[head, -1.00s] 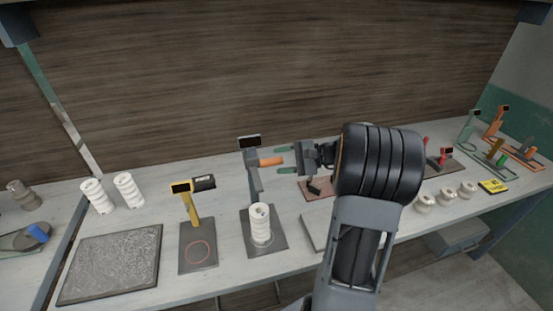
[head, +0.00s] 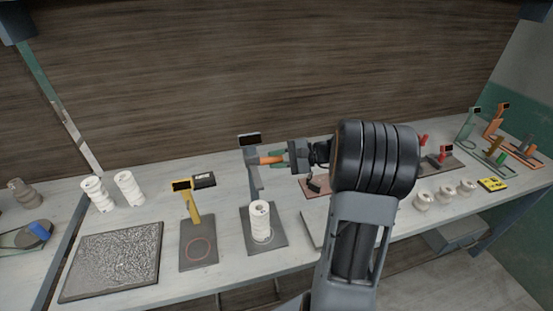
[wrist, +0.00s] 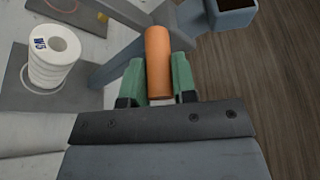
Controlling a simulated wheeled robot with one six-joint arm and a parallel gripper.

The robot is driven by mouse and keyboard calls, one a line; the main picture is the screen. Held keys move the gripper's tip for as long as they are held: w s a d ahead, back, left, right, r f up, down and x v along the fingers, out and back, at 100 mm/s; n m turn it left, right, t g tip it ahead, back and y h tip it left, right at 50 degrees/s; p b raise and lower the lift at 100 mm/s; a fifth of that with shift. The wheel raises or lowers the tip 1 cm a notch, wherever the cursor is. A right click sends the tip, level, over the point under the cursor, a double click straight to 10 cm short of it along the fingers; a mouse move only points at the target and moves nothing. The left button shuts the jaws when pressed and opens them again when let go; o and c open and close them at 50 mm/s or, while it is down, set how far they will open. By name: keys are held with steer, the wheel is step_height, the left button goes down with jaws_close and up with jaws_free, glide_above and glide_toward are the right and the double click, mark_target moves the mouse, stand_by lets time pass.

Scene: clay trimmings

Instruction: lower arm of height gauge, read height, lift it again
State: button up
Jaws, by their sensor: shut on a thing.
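The height gauge has a grey post (head: 252,172), a dark display (head: 249,139) on top and a flat dark base (head: 277,241). Its orange handle (head: 268,160) sticks out to the right from the grey arm part, near the top of the post. My gripper (wrist: 159,78) is shut on the orange handle (wrist: 158,48), one green finger on each side. A white ribbed clay piece (head: 260,222) stands upright on the base, below the arm; it also shows in the wrist view (wrist: 53,60) with a small blue mark. The display's reading is not legible.
A yellow gauge (head: 191,205) on a dark plate stands to the left, beside a grey textured slab (head: 110,262). Two white ribbed pieces (head: 130,187) stand behind the slab. Several small spools (head: 445,194) and a yellow sign (head: 492,185) are at right.

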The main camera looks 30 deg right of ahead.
jaws_close()
step_height(320, 180, down, 10)
steer(key=b, duration=0.7)
steer(key=shift+b, duration=0.3)
steer(key=shift+s+f, duration=0.1)
steer(key=shift+f, duration=0.05)
steer(key=o, duration=0.7)
jaws_free()
steer(key=shift+o, duration=0.5)
